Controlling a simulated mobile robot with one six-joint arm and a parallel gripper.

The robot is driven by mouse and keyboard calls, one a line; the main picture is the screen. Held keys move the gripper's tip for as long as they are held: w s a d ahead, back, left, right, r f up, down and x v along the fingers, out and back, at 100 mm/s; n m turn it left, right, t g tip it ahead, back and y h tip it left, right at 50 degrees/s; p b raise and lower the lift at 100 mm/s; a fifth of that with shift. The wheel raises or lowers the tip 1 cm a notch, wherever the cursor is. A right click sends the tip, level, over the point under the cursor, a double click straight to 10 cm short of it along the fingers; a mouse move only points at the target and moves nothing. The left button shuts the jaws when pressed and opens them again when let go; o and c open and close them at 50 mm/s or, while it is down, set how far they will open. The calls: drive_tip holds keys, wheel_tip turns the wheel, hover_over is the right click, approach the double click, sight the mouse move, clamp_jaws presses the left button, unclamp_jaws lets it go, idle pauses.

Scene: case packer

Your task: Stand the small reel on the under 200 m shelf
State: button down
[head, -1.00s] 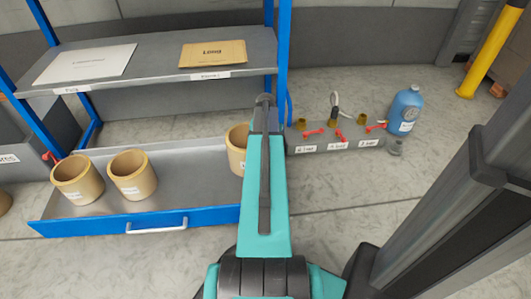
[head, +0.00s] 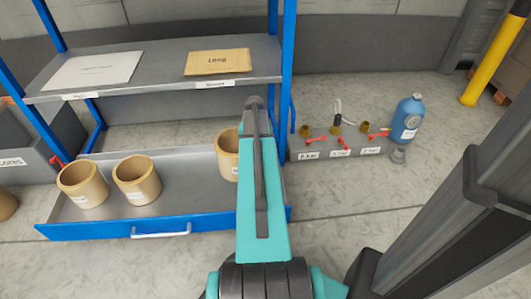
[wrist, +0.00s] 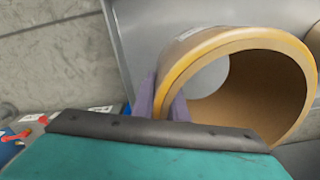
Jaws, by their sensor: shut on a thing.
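A tan reel (head: 227,155), open like a short tube, is at the right end of the blue-fronted pull-out tray, partly hidden by my arm. In the wrist view the reel (wrist: 270,95) fills the right side, its round opening facing the camera. My gripper (wrist: 167,100) is shut on the reel's wall at its left rim; my arm hides the gripper in the head view. Whether the reel touches the tray is unclear. A grey shelf (head: 150,72) above holds a white card and a tan card; its edge labels are too small to read.
Two more tan reels (head: 83,184) (head: 137,180) stand at the left of the tray (head: 110,230). A blue bottle (head: 407,118) and a grey block with red-handled valves (head: 340,150) are right of the rack. Blue posts bound the shelves.

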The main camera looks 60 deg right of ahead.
drive_tip(key=w+a+r+n+p, duration=0.4)
drive_tip(key=w+a+r+p, duration=0.45)
drive_tip(key=a, duration=0.45)
drive_tip(key=w+a+r+n+p, duration=0.3)
drive_tip(key=w+a+r+p, duration=0.2)
drive_tip(key=w+a+r, duration=0.6)
drive_tip(key=a+r+n+p, duration=0.2)
drive_tip(key=a+r+p, duration=0.2)
drive_tip(key=a, duration=0.6)
drive_tip(key=w+a+r+n+p, duration=0.1)
drive_tip(key=a+r+n+p, duration=0.1)
drive_tip(key=a+r+p, duration=0.3)
drive_tip(key=a+r+n+p, duration=0.3)
drive_tip(key=a+r, duration=0.7)
drive_tip(key=a, duration=0.6)
drive_tip(key=shift+w+r+p, duration=0.2)
drive_tip(key=shift+w+p, duration=0.05)
drive_tip(key=shift+p, duration=0.65)
